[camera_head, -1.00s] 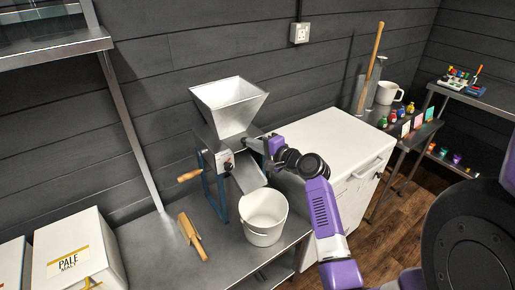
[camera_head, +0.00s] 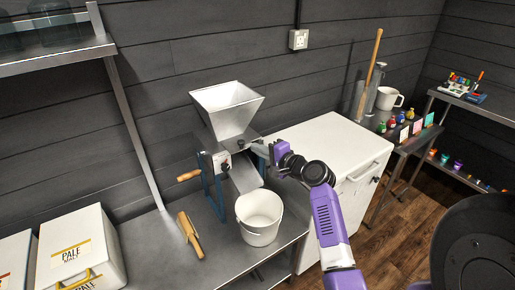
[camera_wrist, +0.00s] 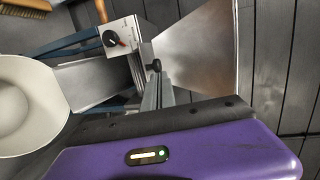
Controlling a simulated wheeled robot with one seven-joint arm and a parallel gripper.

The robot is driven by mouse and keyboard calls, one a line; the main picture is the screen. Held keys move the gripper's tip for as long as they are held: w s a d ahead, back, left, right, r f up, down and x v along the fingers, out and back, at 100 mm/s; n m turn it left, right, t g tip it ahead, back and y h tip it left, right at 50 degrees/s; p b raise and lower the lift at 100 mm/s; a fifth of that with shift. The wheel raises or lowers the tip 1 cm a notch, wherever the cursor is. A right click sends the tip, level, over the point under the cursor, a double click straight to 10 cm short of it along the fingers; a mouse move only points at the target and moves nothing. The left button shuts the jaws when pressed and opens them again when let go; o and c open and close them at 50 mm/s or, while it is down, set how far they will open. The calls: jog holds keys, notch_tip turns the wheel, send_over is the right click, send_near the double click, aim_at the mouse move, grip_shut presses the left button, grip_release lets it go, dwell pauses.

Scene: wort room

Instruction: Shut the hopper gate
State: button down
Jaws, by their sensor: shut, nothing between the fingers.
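The metal hopper (camera_head: 229,112) sits on top of the mill on the bench; it also shows in the wrist view (camera_wrist: 200,48). A small dark knob, apparently the hopper gate's (camera_wrist: 153,66), shows at the hopper's base in the wrist view, with a dark spot there in the head view (camera_head: 241,143). My gripper (camera_head: 257,149) is shut and empty, just right of the hopper's base. Its fingers (camera_wrist: 156,88) reach towards the knob in the wrist view; I cannot tell whether they touch it. The gate plate itself is not clearly visible, so its position cannot be told.
A white bucket (camera_head: 259,219) stands under the mill's chute (camera_head: 246,176). A wooden crank handle (camera_head: 188,176) juts left, with a brush (camera_head: 189,234) below it. A white cabinet (camera_head: 325,150) stands right of the mill. A pale malt bin (camera_head: 82,255) stands at left.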

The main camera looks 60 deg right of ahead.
jog(key=b+v, duration=0.1)
jog(key=v, duration=0.8)
jog(key=shift+f, duration=0.15)
